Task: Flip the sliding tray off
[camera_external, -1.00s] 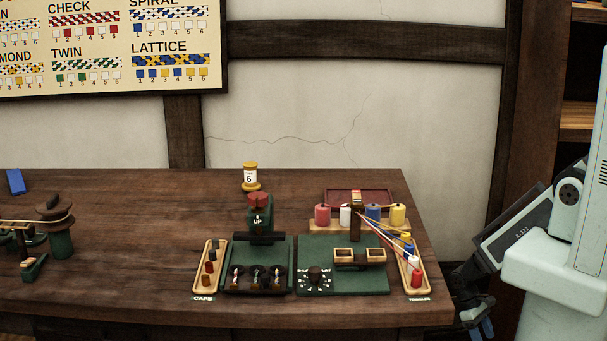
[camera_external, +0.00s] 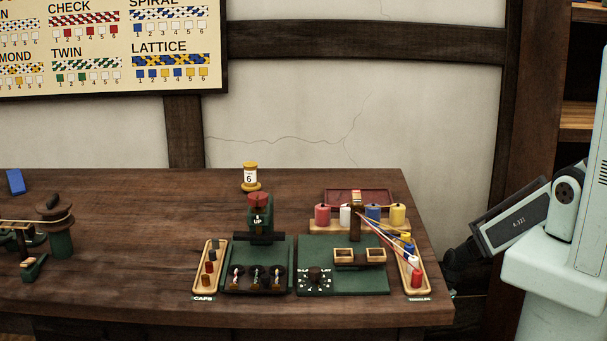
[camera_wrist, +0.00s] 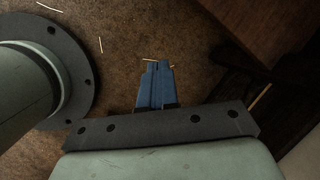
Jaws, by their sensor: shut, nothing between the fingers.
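On the right green board (camera_external: 313,283) sits a light wooden piece with two open square compartments (camera_external: 359,257), which looks like the sliding tray; I cannot tell how it is set. A dark knob (camera_external: 314,275) with a ring of white marks is left of it. My gripper (camera_wrist: 157,68) is shut and empty in the wrist view, its blue fingers together over the brown floor. It is away from the table's objects. In the external view my arm is beyond the table's right end, and the fingers do not show.
A caps tray (camera_external: 201,285) and a toggles tray (camera_external: 422,287) flank the boards. Colored spools, including a red one (camera_external: 322,215), stand behind with strands running right. A green stand marked UP (camera_external: 261,213) rises at the left board. The table's left middle is clear.

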